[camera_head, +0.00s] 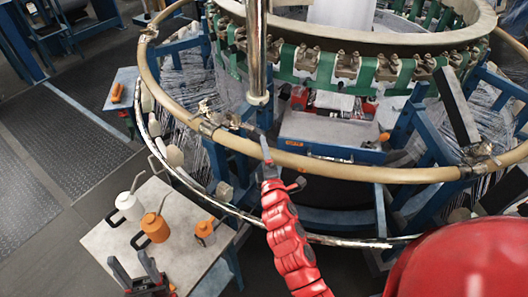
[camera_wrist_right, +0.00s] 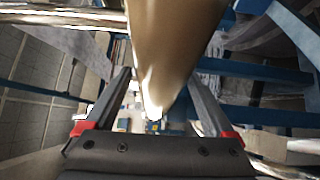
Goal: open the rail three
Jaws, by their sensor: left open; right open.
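The loom's tan curved rail (camera_head: 340,168) crosses the middle of the head view, with metal joint fittings at its left (camera_head: 208,122) and right (camera_head: 480,160). I cannot tell from any marking which section is rail three. My right gripper (camera_head: 264,146) is at the near rail section, right of the left fitting. In the right wrist view the open fingers (camera_wrist_right: 157,78) stand either side of the rail (camera_wrist_right: 168,45); contact cannot be told. My left gripper (camera_head: 148,268) is open and empty at the lower left, over the small table's front.
Clear floor (camera_head: 70,150) is at left.

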